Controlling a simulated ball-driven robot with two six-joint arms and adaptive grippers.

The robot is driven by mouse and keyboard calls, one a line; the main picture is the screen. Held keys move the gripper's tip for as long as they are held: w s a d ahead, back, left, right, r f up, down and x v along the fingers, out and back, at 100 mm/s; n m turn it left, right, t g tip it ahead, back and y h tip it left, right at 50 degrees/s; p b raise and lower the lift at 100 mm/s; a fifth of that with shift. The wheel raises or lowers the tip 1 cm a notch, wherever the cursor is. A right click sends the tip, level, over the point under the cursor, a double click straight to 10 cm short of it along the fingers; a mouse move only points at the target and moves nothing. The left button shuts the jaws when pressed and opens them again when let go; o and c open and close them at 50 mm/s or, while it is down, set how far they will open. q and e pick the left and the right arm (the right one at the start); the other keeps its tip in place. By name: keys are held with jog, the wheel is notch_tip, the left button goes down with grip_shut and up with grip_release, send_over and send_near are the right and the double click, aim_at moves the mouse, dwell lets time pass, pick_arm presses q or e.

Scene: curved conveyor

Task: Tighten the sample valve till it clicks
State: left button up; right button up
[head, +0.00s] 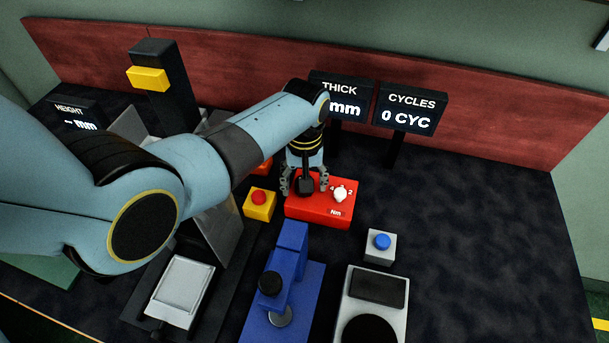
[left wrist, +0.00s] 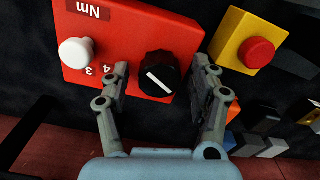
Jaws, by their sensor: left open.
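A red box (head: 330,218) marked "Nm" stands on the dark table; it also shows in the left wrist view (left wrist: 140,32). It carries a black knob (left wrist: 160,75) with a white pointer line and a white knob (left wrist: 76,52) with numbers beside it. The white knob shows in the head view (head: 340,193) too. My left gripper (head: 305,190) points down over the black knob. In the left wrist view its fingers (left wrist: 160,82) are open, one on each side of the black knob, with visible gaps. No label names a sample valve. My right gripper is not in view.
A yellow box with a red button (head: 259,198) stands close left of the red box. A blue device (head: 290,262), a grey box with a blue button (head: 381,242) and a scale-like unit (head: 378,290) stand in front. Displays (head: 408,107) stand behind. The table's right side is clear.

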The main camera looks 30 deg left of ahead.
pick_arm(q)
notch_tip(320, 180, up, 12)
dwell(0.4)
jog(key=shift+f, duration=0.15)
dwell(0.5)
